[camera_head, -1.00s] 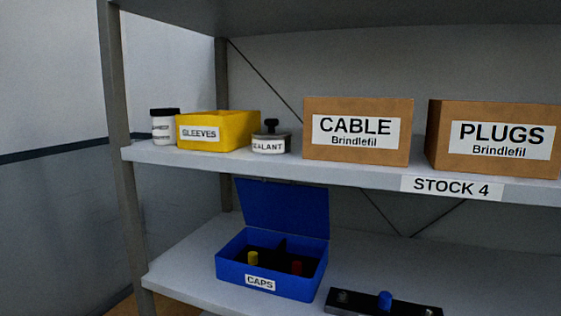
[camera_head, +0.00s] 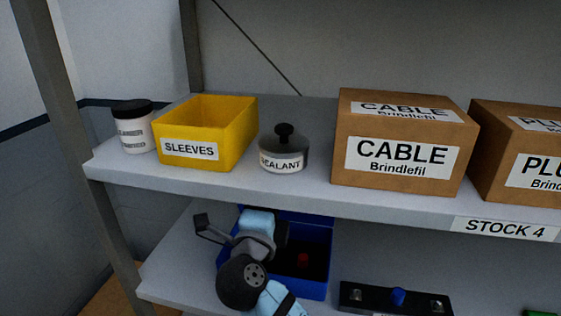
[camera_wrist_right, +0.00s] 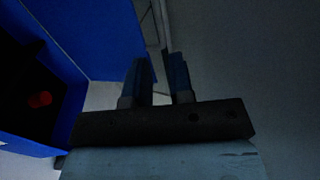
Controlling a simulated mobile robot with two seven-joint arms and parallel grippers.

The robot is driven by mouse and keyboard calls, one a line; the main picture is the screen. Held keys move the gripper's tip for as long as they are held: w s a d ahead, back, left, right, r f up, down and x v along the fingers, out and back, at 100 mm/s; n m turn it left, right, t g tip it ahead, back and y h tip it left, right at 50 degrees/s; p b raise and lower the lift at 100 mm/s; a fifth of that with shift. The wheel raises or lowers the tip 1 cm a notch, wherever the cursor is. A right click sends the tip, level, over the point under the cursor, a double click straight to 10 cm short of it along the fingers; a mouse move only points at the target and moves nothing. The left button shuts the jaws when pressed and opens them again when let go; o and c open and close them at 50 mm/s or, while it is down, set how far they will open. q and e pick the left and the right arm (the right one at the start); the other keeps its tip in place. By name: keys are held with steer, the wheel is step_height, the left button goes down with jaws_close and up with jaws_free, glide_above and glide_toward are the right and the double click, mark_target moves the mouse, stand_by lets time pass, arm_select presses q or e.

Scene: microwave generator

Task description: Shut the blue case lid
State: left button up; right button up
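The blue case (camera_head: 316,287) stands on the lower shelf, its front left hidden behind my right arm. Its lid (camera_head: 312,232) stands raised at the back, its top partly cut off from sight by the upper shelf. A red cap (camera_head: 303,258) shows inside. My right gripper is over the case's left part, its fingers hidden in the head view. In the right wrist view the right gripper (camera_wrist_right: 163,75) is open with a gap between its fingers, close to the lid's edge (camera_wrist_right: 95,35); I cannot tell whether they touch. My left gripper is not in view.
The upper shelf (camera_head: 300,195) lies just above my right arm. It holds a white jar (camera_head: 133,128), a yellow bin (camera_head: 235,138), a sealant pot (camera_head: 283,152) and two cartons, one marked CABLE (camera_head: 400,155). A black strip with a blue knob (camera_head: 398,297) lies right of the case.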

steer(key=p+x, duration=0.1)
steer(key=x, duration=1.1)
jaws_close()
